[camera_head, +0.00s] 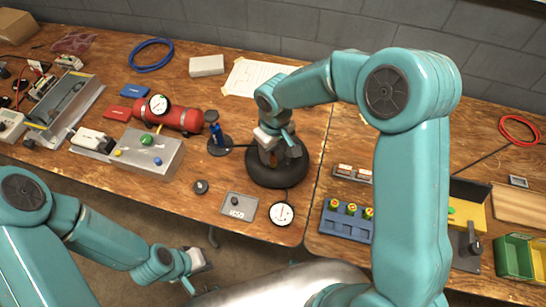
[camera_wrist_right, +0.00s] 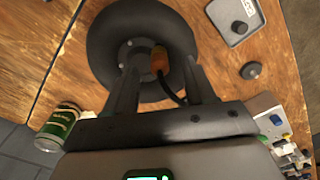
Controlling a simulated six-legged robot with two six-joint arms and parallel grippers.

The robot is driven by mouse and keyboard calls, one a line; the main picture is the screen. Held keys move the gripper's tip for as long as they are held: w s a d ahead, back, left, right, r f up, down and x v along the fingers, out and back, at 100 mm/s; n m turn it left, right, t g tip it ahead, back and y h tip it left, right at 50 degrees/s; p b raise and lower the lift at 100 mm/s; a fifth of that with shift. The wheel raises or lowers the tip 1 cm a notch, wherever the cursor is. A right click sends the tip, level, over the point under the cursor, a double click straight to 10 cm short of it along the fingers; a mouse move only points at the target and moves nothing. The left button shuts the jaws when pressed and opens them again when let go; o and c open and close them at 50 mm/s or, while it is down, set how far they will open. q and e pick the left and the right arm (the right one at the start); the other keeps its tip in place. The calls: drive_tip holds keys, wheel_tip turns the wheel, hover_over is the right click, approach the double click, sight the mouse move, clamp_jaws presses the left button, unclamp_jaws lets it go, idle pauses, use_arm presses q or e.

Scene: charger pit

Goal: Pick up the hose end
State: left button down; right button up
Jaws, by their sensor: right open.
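The hose end shows in the right wrist view as an orange-brown tip (camera_wrist_right: 159,60) on a thin black hose. It lies over the hub of a black wheel (camera_wrist_right: 108,50), which also lies flat on the bench in the head view (camera_head: 290,176). My right gripper (camera_wrist_right: 163,74) is open, its two fingers on either side of the hose end with gaps showing. In the head view the right gripper (camera_head: 270,153) points down over the wheel and largely hides the hose end. My left gripper (camera_head: 196,272) is low in front of the bench; its jaws are unclear.
A grey tray (camera_head: 239,207) and a round gauge (camera_head: 281,214) lie in front. A blue rack (camera_head: 345,222) stands right. A red tank (camera_head: 180,119) lies farther left.

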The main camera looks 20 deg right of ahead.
sight(273, 154)
drive_tip(key=f, duration=0.3)
drive_tip(key=f+p, duration=0.1)
drive_tip(key=f, duration=0.1)
drive_tip(key=shift+w+a, duration=0.1)
drive_tip(key=shift+w, duration=0.3)
drive_tip(key=shift+s+r, duration=0.15)
drive_tip(key=shift+s, duration=0.1)
drive_tip(key=shift+c, duration=0.4)
drive_tip(key=shift+w, duration=0.2)
clamp_jaws()
drive_tip(key=shift+s, duration=0.1)
drive_tip(key=shift+r, duration=0.25)
wheel_tip(273, 154, up, 19)
drive_tip(key=b, duration=0.1)
drive_tip(key=shift+r, duration=0.2)
